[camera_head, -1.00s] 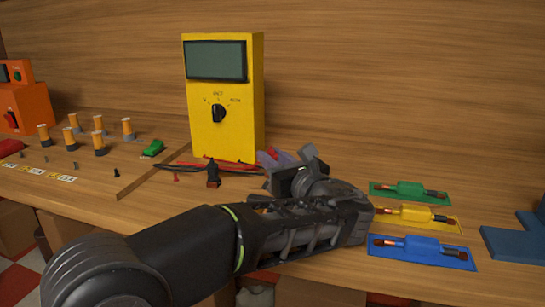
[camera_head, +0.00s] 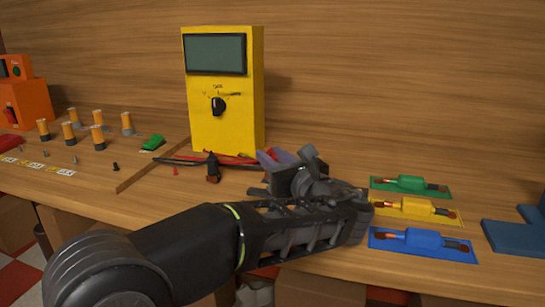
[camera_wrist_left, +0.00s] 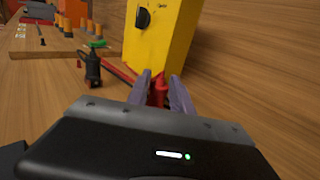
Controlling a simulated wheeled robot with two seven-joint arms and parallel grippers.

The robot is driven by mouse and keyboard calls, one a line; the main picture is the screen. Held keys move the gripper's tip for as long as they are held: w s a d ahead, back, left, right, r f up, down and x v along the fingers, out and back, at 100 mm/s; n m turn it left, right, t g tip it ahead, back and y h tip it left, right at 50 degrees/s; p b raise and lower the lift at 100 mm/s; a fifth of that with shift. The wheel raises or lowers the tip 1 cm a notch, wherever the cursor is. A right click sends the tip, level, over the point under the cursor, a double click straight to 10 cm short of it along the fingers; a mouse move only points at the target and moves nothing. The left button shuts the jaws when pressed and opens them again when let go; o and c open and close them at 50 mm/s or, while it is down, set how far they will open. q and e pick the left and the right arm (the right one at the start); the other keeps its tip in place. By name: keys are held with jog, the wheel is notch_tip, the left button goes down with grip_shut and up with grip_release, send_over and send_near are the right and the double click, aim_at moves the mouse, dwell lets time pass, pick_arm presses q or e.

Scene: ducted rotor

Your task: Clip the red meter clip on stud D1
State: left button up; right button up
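The red meter clip (camera_wrist_left: 159,88) stands between the two purple fingers of my left gripper (camera_wrist_left: 160,92) in the left wrist view. One finger is on each side of it; I cannot tell whether they press on it. In the head view my left gripper (camera_head: 279,158) is right of the yellow meter's foot, low over the bench, and the arm hides the clip. Several orange-topped studs (camera_head: 97,135) stand at the far left; tags (camera_head: 65,173) lie in front, too small to read, so I cannot tell which is D1. My right gripper is not in view.
The yellow meter (camera_head: 225,125) stands at the back. A black clip (camera_head: 212,168) stands before it, with red and black leads beside it. A wooden strip (camera_head: 150,168) and a green piece (camera_head: 153,142) lie toward the studs. Coloured mats with parts (camera_head: 405,257) lie right.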

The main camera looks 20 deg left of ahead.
pick_arm(q)
jog(key=o, duration=0.4)
jog(key=shift+f, duration=0.3)
jog(key=shift+d, duration=0.1)
